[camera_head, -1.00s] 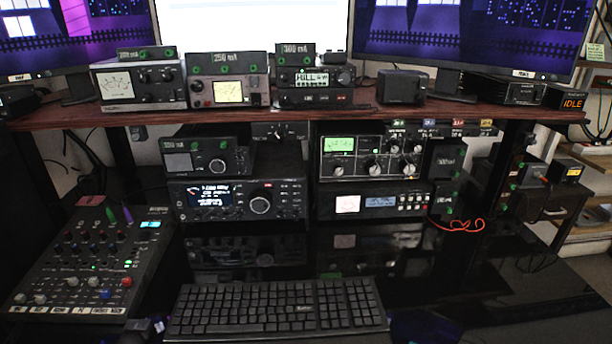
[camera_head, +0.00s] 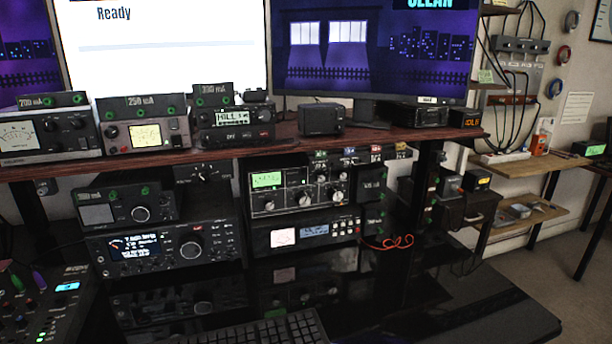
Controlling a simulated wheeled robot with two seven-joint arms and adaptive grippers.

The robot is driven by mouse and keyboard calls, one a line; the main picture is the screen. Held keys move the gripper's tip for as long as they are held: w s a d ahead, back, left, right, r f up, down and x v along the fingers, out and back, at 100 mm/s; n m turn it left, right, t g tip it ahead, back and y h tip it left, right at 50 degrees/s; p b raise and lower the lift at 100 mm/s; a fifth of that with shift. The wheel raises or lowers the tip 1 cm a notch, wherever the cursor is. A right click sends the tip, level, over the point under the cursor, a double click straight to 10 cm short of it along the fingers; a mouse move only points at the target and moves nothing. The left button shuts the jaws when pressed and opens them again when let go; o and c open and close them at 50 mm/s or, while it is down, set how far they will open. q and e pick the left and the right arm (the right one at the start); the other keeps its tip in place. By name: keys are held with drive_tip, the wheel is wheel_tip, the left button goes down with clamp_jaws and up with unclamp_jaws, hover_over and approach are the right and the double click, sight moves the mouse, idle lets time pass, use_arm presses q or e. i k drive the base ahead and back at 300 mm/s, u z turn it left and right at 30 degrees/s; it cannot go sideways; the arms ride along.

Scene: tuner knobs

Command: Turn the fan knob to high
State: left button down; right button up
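No label reading "fan" is legible, so I cannot tell for certain which knob is the fan knob. A small dark panel (camera_head: 204,172) under the shelf carries one knob with tiny lettering on both sides, too small to read. Other knobs show on the black radio with the blue-white display (camera_head: 165,248), on the small unit above it (camera_head: 127,205), and on the tuner with the green meter (camera_head: 300,190). Neither of my grippers is in view.
The wooden shelf (camera_head: 230,155) holds several meters and a small black box (camera_head: 321,119) below the monitors (camera_head: 370,50). A keyboard (camera_head: 265,330) and mixer (camera_head: 45,310) sit at the lower edge. Floor at far right looks clear.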

sight(342, 175)
drive_tip(key=z, duration=0.9)
drive_tip(key=i, duration=0.65)
drive_tip(key=u, duration=0.7)
